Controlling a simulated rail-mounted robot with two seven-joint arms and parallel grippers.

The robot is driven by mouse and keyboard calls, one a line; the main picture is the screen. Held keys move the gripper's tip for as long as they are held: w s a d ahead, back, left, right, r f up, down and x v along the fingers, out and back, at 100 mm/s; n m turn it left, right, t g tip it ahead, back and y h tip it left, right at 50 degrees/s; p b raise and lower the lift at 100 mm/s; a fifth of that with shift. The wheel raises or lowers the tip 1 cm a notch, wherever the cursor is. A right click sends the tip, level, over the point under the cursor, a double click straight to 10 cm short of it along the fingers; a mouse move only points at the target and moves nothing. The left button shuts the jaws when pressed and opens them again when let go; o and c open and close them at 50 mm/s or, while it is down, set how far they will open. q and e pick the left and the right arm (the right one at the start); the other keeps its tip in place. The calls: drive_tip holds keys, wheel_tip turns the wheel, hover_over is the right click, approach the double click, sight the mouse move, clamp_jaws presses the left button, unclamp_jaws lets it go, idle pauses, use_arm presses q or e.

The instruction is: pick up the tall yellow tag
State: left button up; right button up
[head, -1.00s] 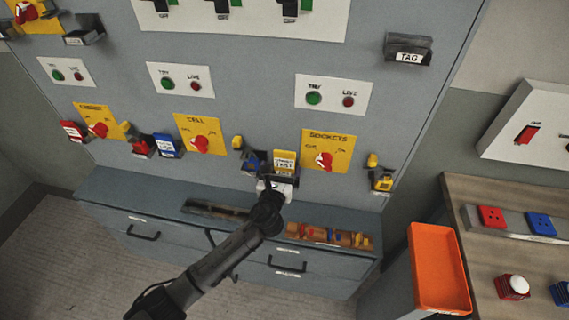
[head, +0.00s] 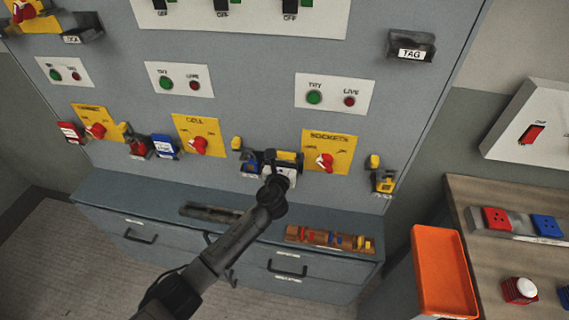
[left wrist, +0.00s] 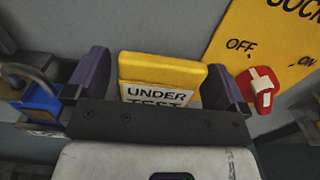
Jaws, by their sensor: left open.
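The yellow tag (head: 288,156), with a white label reading "UNDER TEST", stands at the grey panel just left of the SOCKETS switch plate. In the left wrist view the tag (left wrist: 165,70) is upright between the two dark fingers of my left gripper (left wrist: 155,82). The fingers are open, one on each side, with a visible gap at the left; contact at the right is hard to tell. The gripper body hides the tag's lower part. In the head view my left gripper (head: 284,163) covers much of the tag. My right gripper is not in view.
A blue lock (left wrist: 38,103) hangs close left of the left finger. The red SOCKETS knob (left wrist: 262,88) is close to the right finger. The drawer cabinet (head: 150,208) juts out below, with a tray of coloured pieces (head: 330,239). An orange tray (head: 443,270) stands right.

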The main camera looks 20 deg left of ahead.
use_arm(q)
drive_tip(key=c, duration=0.9)
